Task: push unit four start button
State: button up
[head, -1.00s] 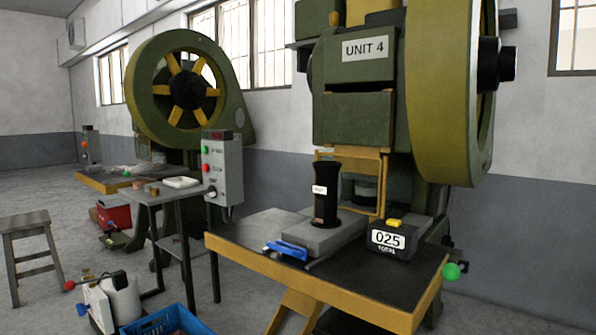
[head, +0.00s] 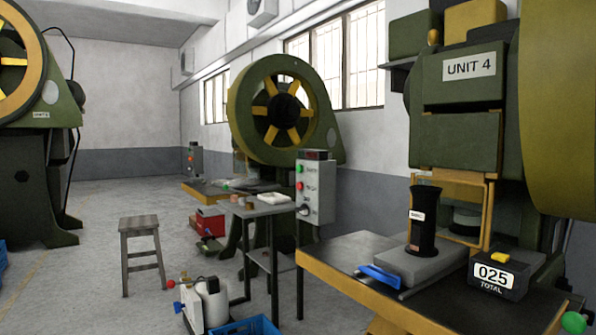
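The green press with the white UNIT 4 sign (head: 469,67) stands at the right in the head view. A grey control box (head: 316,191) stands left of the press, beyond its table. The box has a green button (head: 300,168) above a red button (head: 299,186) and a dark knob lower down; the small labels are too blurred to read surely. A green ball knob (head: 573,322) shows at the right end of the press table. My gripper is not in view.
The press table (head: 345,285) carries a black cylinder (head: 424,220), a blue-handled tool (head: 381,275) and a counter reading 025 (head: 497,275). A stool (head: 139,228), a small side table (head: 262,211) and a blue crate (head: 243,326) stand to the left. Open floor lies at the left.

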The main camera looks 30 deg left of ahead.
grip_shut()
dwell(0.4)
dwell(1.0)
